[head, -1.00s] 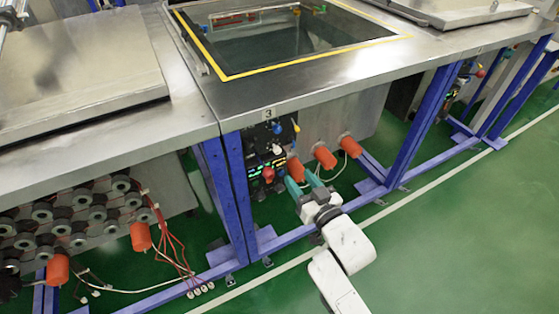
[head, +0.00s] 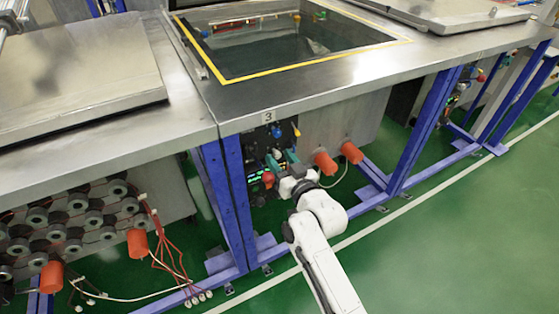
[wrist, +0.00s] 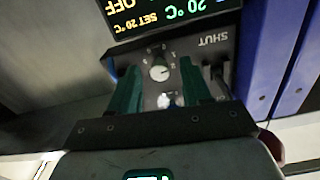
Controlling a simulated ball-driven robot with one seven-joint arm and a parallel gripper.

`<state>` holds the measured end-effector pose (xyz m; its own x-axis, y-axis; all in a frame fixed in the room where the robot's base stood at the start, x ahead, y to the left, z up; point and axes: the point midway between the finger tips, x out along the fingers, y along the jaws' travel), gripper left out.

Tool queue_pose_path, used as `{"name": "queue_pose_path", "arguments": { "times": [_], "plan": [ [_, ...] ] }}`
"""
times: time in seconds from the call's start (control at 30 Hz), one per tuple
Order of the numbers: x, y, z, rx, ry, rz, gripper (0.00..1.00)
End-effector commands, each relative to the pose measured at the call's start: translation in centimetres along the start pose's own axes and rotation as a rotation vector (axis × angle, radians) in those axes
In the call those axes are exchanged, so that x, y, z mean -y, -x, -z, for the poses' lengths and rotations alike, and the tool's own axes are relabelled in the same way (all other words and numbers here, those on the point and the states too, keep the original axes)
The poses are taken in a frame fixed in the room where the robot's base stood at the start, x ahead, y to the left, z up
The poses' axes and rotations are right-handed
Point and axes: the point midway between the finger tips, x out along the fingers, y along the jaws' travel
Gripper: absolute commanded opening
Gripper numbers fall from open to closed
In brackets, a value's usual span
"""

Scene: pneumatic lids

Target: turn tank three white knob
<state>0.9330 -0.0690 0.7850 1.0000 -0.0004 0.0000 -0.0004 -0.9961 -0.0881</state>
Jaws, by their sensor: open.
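The white knob (wrist: 160,73) shows in the wrist view as a small round dial with scale marks on a dark panel (wrist: 205,52). My gripper (wrist: 158,82) is open, with one green finger to each side of the knob in that view. I cannot tell whether the fingers touch it or how far off the panel they are. In the head view my gripper (head: 282,160) is at the control panel (head: 256,160) under the tank labelled 3 (head: 268,117). There the white knob cannot be made out.
In the head view a red knob (head: 268,180) is just below left of my gripper, and a blue one (head: 276,132) above it. Blue frame posts (head: 234,190) stand left. Orange cylinders (head: 326,163) are on the right. The steel tabletop (head: 250,103) overhangs the panel.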

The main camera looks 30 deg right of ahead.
Motion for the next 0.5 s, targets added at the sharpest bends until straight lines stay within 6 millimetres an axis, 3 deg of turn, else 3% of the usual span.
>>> {"name": "queue_pose_path", "arguments": {
  "times": [0.2,0.47,0.5],
  "plan": [
    [-0.06,-1.15,0.01,0.001,0.001,0.000,0.48],
    [-0.04,-1.20,0.06,0.001,0.002,0.000,0.48],
    [-0.04,-1.20,0.06,0.001,0.002,0.000,0.44]
  ]
}}
